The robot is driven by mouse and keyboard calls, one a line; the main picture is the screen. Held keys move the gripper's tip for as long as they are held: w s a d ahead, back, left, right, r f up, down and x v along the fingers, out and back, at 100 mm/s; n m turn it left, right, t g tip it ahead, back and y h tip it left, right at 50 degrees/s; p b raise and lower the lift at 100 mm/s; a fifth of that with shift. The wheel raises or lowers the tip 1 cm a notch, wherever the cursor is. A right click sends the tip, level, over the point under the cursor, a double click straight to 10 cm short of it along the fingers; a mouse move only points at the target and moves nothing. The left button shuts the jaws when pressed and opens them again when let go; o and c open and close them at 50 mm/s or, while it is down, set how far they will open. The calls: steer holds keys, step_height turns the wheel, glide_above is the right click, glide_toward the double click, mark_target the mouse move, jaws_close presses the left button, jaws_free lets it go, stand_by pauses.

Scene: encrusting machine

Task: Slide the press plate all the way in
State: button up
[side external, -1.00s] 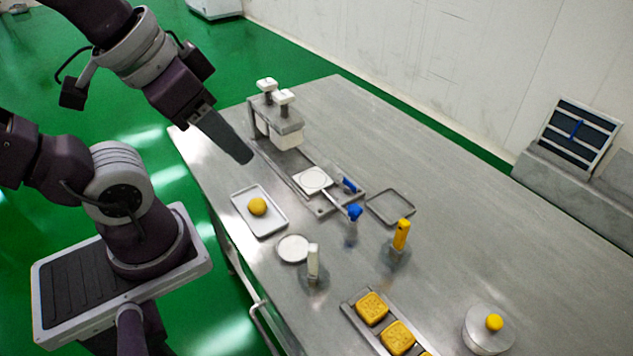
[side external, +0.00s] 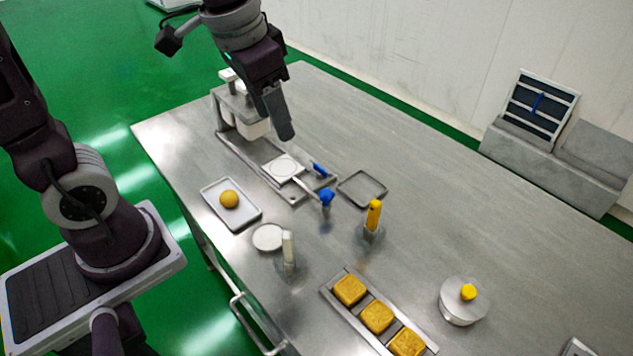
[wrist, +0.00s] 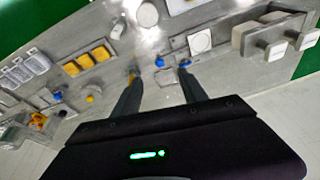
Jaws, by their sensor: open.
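The press plate (side external: 284,168) is a white square with a round mark, lying on the machine's metal rail (side external: 292,192). It is outside the press head (side external: 240,112), on the near side. A rod with a blue knob (side external: 326,197) runs from it, and a second blue handle (side external: 320,170) sits beside the rail. In the wrist view the plate (wrist: 200,42) and blue knob (wrist: 160,62) show beyond my fingertips. My gripper (side external: 286,133) is open and empty, above the rail, apart from the plate; it also shows in the wrist view (wrist: 158,76).
A white tray with a yellow ball (side external: 229,199) and a round white disc (side external: 268,237) lie left of the rail. An empty grey tray (side external: 361,188) lies right. Upright yellow (side external: 374,214) and white (side external: 288,247) handles stand nearer. Yellow squares fill a rack (side external: 377,317).

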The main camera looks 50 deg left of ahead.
mark_target(325, 192)
steer(key=w+f+g, duration=0.1)
steer(key=w+f, duration=0.2)
steer(key=f, duration=0.4)
steer(key=w+f+m+g, duration=0.1)
steer(key=w+f, duration=0.3)
steer(key=f, duration=0.3)
steer(key=w+d+f+g, duration=0.1)
steer(key=w+f, duration=0.2)
steer(key=f, duration=0.5)
steer(key=shift+w+m, duration=0.15)
steer(key=shift+m, duration=0.25)
jaws_close()
steer(key=shift+r, duration=0.1)
